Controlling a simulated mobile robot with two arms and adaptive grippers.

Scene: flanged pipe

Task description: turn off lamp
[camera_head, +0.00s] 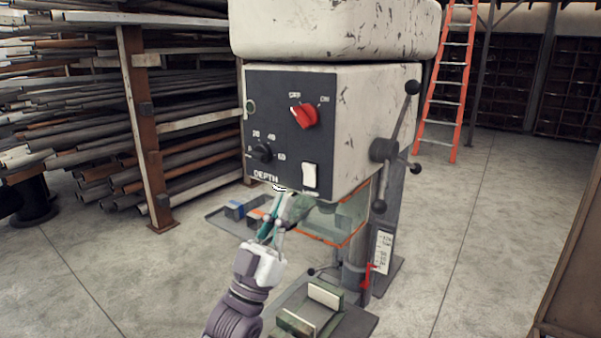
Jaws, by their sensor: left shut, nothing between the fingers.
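A drill press with a worn white head (365,105) stands in the middle of the view. Its dark front panel (285,125) faces me. A white rocker switch (310,175) sits at the panel's lower right. A red knob (304,116) marked OFF and ON is above it. My left gripper (292,206) is shut and empty, just below the panel's lower edge and below left of the rocker switch. Whether it touches the panel is not clear. A small bright white piece (280,188) shows at the panel's lower edge; I cannot tell whether it is the lamp. My right gripper is not in view.
A black depth knob (261,151) is on the panel's left. A three-armed feed handle (384,150) juts out at the right. A clear guard with orange edges (335,222) hangs below the head. Pipe racks (140,110) stand left; a red ladder (447,85) stands behind.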

